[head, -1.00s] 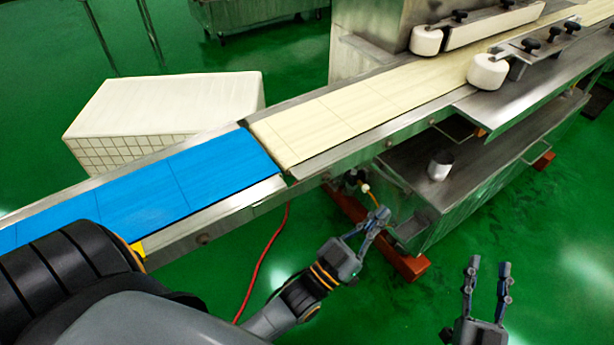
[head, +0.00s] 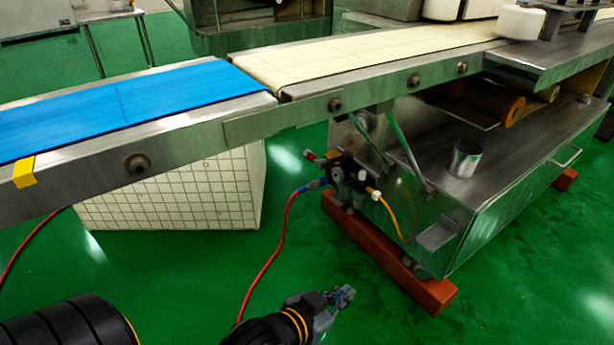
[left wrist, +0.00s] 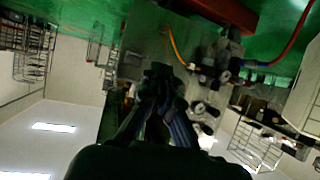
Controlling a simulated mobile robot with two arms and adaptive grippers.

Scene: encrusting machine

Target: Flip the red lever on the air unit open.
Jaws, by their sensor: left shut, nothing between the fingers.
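The air unit (head: 350,178) is a small dark assembly with a gauge and fittings, mounted under the conveyor at the left end of the machine base. A small red part (head: 310,156), which looks like the red lever, sticks out at its upper left; its exact position is too small to tell. My left gripper (head: 341,297) is shut and empty, below the air unit and apart from it in the head view. In the left wrist view, the shut fingers (left wrist: 162,92) point toward the air unit (left wrist: 218,65), which appears upside down. My right gripper is not in view.
A red hose (head: 279,240) runs from the unit down to the green floor, and an orange hose (head: 392,215) runs to the machine base. The conveyor edge (head: 240,130) passes above. A red-brown foot beam (head: 385,255) lies below. A white tiled block (head: 180,195) stands left.

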